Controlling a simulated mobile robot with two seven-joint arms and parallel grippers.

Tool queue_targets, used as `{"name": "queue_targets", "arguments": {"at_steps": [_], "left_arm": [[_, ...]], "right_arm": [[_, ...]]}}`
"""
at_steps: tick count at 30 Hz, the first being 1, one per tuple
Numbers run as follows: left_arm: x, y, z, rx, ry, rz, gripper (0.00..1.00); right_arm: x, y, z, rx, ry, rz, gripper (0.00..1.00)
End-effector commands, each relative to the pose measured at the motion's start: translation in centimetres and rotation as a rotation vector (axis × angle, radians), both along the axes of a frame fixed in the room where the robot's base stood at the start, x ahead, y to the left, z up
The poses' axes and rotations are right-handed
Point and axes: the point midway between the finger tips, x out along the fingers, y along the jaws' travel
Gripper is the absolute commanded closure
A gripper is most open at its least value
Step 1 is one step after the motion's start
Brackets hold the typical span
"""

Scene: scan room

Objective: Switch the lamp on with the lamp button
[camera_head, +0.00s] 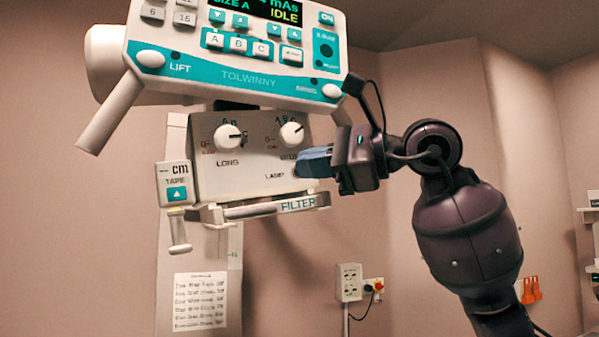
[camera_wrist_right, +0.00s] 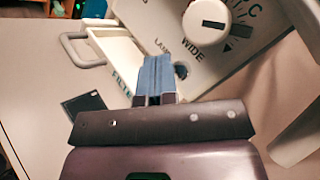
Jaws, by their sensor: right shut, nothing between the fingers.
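The white box (camera_head: 250,150) hangs under the control console in the head view. It bears two round knobs and a "LAMP" label low on its front. My right gripper (camera_head: 301,163) comes in from the right, its blue fingers shut and empty at the box's lower right, beside that label. In the right wrist view, the shut fingers (camera_wrist_right: 157,62) point at the box face near the label. A small dark round spot, apparently the lamp button (camera_wrist_right: 181,72), shows just right of the fingers, partly hidden. I cannot tell whether they touch it. My left gripper is out of view.
The WIDE knob (camera_wrist_right: 206,22) sits close to the fingers. The console (camera_head: 235,65) with its handles is just above. A FILTER rail (camera_head: 265,208) lies below the box, and a TAPE unit (camera_head: 175,183) is at its left. A socket box (camera_head: 349,282) is on the wall.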

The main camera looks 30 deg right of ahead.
Motion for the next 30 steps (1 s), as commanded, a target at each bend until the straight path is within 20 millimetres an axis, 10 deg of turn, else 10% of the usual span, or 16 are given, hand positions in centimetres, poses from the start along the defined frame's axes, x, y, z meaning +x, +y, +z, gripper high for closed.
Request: {"name": "queue_targets", "arguments": {"at_steps": [30], "left_arm": [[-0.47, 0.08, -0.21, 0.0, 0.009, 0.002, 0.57]], "right_arm": [[0.02, -0.01, 0.01, 0.0, 0.0, 0.0, 1.0]]}}
